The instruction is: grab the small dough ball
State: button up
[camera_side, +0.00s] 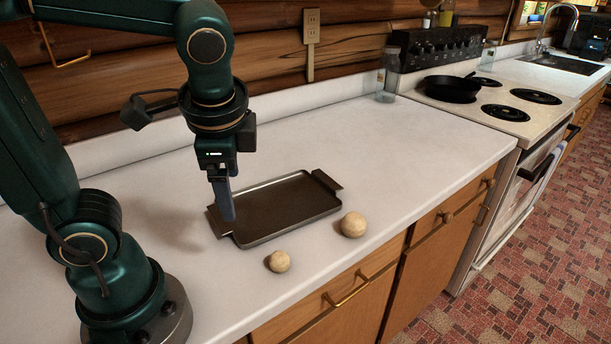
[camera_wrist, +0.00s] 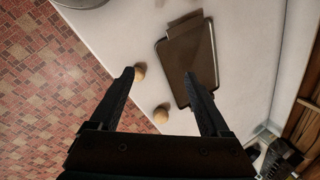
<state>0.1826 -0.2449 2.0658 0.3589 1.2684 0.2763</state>
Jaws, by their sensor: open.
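The small dough ball (camera_side: 279,261) is pale and round. It sits on the white counter in front of the baking tray's near left corner. A larger dough ball (camera_side: 353,224) sits to its right, beside the tray. My gripper (camera_side: 227,213) is open and empty, pointing down over the tray's left end, behind and left of the small ball. In the wrist view, the small ball (camera_wrist: 140,71) shows close beside the left finger of my gripper (camera_wrist: 159,75), and the larger ball (camera_wrist: 161,115) shows lower, between the fingers.
The dark metal tray (camera_side: 290,207) with end handles lies behind the balls. The counter's front edge, with drawers below, is close to both balls. A stove with a black pan (camera_side: 452,88) stands right. The counter (camera_side: 400,150) right of the tray is clear.

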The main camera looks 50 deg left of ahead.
jog(key=w+f+m+g+y, duration=0.2)
jog(key=w+m+y, duration=0.1)
jog(key=m, duration=0.1)
jog(key=m+t+y, duration=0.1)
jog(key=m+y, duration=0.4)
jog(key=m, duration=0.2)
send_over(279, 261)
jog(key=w+d, duration=0.1)
jog(key=d, duration=0.2)
notch_tip(279, 261, down, 8)
jog(key=shift+a, duration=0.15)
jog(key=shift+m+t+y, duration=0.6)
jog(key=shift+m+t, duration=0.1)
jog(key=shift+m, duration=0.2)
jog(key=f, duration=0.1)
jog(key=d+f, duration=0.1)
jog(key=s+f, duration=0.1)
jog(key=f, duration=0.1)
jog(key=shift+d, duration=0.25)
jog(key=shift+s+d+f, duration=0.1)
jog(key=shift+s+f, duration=0.15)
jog(key=shift+f, duration=0.05)
jog(key=shift+s+f+m, duration=0.1)
jog(key=shift+f+m, duration=0.05)
jog(key=shift+m, duration=0.15)
jog(key=shift+x, duration=2.45)
jog(key=shift+c, duration=0.3)
